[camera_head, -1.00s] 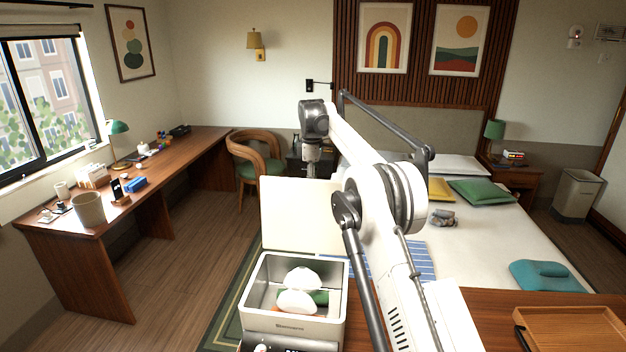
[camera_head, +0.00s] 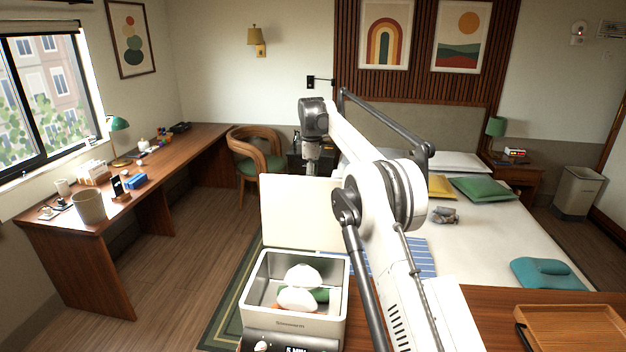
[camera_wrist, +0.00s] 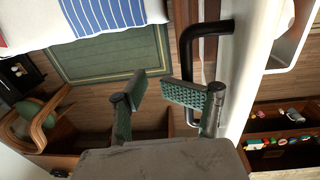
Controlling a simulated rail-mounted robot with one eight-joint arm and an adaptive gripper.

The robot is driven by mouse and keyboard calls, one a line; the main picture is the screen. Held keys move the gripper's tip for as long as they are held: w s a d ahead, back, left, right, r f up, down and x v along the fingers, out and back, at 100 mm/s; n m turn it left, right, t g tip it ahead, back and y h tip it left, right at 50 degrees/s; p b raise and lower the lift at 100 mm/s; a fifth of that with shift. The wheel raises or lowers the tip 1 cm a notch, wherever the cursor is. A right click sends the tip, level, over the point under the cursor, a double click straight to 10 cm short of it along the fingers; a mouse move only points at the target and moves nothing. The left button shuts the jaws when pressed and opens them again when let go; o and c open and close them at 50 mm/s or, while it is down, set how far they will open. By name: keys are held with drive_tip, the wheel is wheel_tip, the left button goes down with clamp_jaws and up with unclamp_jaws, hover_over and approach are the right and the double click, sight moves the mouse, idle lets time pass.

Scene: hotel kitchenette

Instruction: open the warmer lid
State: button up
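The warmer (camera_head: 291,323) is a pale metal box at the bottom centre of the head view. Its lid (camera_head: 298,213) stands upright at the back, leaving the box open. White rounded pieces (camera_head: 303,277) and something green show inside. In the wrist view, the lid (camera_wrist: 245,70) is a pale panel on the right, with a black bar handle (camera_wrist: 187,48) on its outer face. My gripper (camera_wrist: 160,94) is open, its green-padded fingers apart. The right finger overlaps the handle in the picture; contact cannot be told. In the head view the lid hides my fingers.
A wooden tray (camera_head: 571,332) lies on the counter at the bottom right. The bed (camera_head: 490,240) is behind the counter. A long desk (camera_head: 115,200) with small items runs along the left wall, and a chair (camera_head: 256,163) stands at its far end. Open floor lies between desk and warmer.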

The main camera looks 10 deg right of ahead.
wheel_tip(320, 180, up, 8)
drive_tip(key=shift+s+f, duration=0.25)
idle(0.5)
drive_tip(key=shift+a, duration=0.1)
